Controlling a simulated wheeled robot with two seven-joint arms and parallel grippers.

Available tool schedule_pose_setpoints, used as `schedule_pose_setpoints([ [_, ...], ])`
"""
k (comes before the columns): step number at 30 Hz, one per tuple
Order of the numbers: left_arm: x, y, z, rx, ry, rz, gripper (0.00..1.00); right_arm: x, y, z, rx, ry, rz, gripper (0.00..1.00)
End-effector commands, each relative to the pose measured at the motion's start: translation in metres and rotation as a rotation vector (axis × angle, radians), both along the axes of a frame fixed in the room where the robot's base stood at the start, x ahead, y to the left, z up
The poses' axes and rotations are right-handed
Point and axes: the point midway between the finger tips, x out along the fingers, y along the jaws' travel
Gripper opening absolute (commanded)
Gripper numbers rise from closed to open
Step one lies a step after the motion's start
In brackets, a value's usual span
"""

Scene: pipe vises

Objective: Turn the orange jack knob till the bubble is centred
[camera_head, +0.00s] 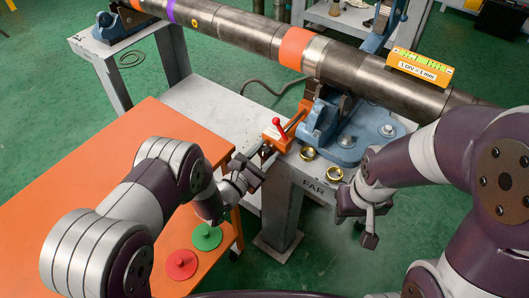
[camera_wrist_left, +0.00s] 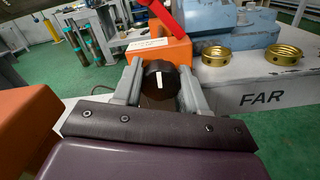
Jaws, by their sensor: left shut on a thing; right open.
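The orange jack (camera_head: 279,138) with a red lever (camera_head: 278,126) sits at the left end of the grey bench marked FAR, beside the blue vise (camera_head: 350,135). In the left wrist view, the jack's orange body (camera_wrist_left: 160,50) carries a dark round knob (camera_wrist_left: 160,82) with an upright white mark facing me. My left gripper (camera_head: 262,160) is shut on this knob, one finger on each side. A yellow-orange level (camera_head: 420,66) with a green vial lies on the dark pipe (camera_head: 345,68); its bubble is too small to place. My right gripper (camera_head: 358,222) is open and empty, right of the bench leg.
Two brass rings (camera_head: 307,153) (camera_head: 334,174) lie on the bench near the FAR label. A green disc (camera_head: 207,237) and a red disc (camera_head: 181,264) lie on the orange table (camera_head: 85,180). Another blue vise (camera_head: 120,24) bears the pipe's far left end.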

Motion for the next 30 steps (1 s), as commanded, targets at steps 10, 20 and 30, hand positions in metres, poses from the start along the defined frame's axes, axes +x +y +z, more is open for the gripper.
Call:
schedule_pose_setpoints([
  [10, -0.001, 0.001, -0.002, 0.228, -0.155, 0.001, 0.11, 0.000, 0.000, 0.007, 0.000, 0.000, 0.000, 0.43],
  [20, -0.001, 0.002, -0.002, 0.483, -0.337, 0.000, 0.10, 0.000, 0.000, 0.011, 0.000, 0.000, 0.000, 0.43],
  [30, 0.000, 0.003, -0.002, 0.745, -0.528, 0.001, 0.11, 0.000, 0.000, 0.014, 0.000, 0.000, 0.000, 0.43],
])
